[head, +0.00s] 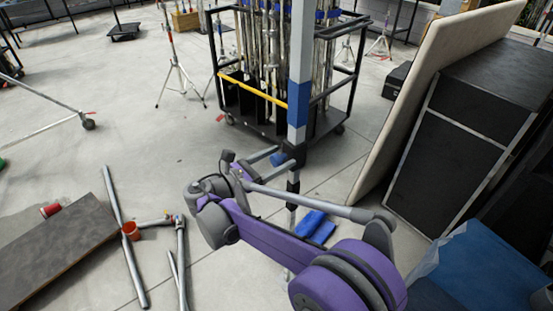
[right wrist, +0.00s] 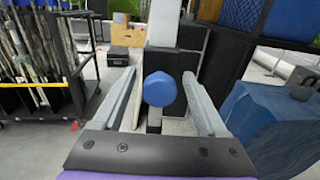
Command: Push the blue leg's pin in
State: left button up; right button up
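The upright grey post (head: 299,60) has a blue band and a black collar (head: 293,152). A blue round knob (head: 277,158), which looks like the pin's head, sticks out from the collar. In the right wrist view the knob (right wrist: 160,90) faces me, with the post (right wrist: 164,25) and black collar behind it. My right gripper (head: 268,154) is open at the collar. In the right wrist view its two grey fingers (right wrist: 159,78) stand apart on either side of the knob, with visible gaps. How deep the pin sits is hidden. My left gripper is not in view.
A black wheeled cart (head: 338,122) with upright stands is behind the post. A tan board (head: 425,95) leans on a black case (head: 470,125) at right. Blue pads (head: 306,223) lie near the post's foot.

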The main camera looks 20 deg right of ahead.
jog(key=shift+a, duration=0.1)
jog(key=v, duration=1)
jog(key=shift+a, duration=0.35)
jog(key=shift+s, duration=0.15)
